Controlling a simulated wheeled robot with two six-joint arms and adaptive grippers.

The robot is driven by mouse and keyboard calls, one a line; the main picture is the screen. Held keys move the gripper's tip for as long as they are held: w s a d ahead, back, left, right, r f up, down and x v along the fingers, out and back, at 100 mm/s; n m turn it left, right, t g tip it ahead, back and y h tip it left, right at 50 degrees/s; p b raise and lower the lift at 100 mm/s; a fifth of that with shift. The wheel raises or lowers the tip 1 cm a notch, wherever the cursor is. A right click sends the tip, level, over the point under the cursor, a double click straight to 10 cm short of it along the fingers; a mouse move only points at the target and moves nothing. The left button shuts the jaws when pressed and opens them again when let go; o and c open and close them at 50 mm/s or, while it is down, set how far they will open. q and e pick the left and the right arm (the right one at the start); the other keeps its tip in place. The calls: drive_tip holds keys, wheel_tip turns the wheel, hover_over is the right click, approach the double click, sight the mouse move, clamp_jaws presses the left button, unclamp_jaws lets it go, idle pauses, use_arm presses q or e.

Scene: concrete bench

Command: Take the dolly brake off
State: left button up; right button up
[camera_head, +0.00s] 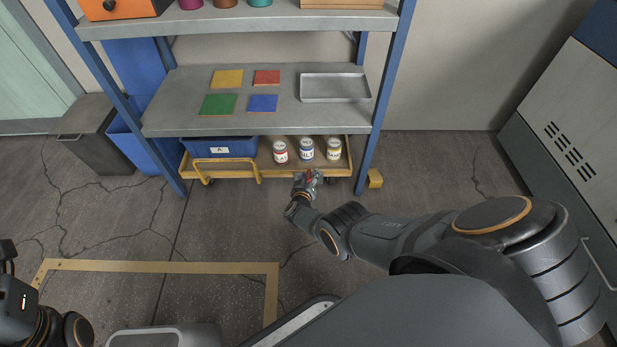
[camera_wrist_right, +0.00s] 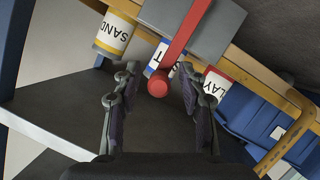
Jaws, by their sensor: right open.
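The dolly (camera_head: 219,175) is a low yellow-orange cart under the shelf's lowest board. Its brake looks like a red lever (camera_wrist_right: 187,35) with a round end, coming off a grey block (camera_wrist_right: 216,22) in the right wrist view. In the head view, a bit of red shows at my right gripper (camera_head: 307,178), at the dolly's front edge. In the wrist view my right gripper (camera_wrist_right: 158,92) is open, its fingers on either side of the lever's round end, not closed on it. At lower left, part of my left arm shows; its gripper is not clearly visible.
On the dolly stand a blue bin (camera_head: 221,147) labelled A and three cans (camera_head: 306,149). The shelf board (camera_head: 188,110) is above, and a blue shelf post (camera_head: 371,150) stands right of the gripper.

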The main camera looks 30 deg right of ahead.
drive_tip(key=shift+s+a, duration=0.45)
drive_tip(key=shift+r+v, duration=0.2)
drive_tip(key=shift+v, duration=2.9)
drive_tip(key=shift+d, duration=0.1)
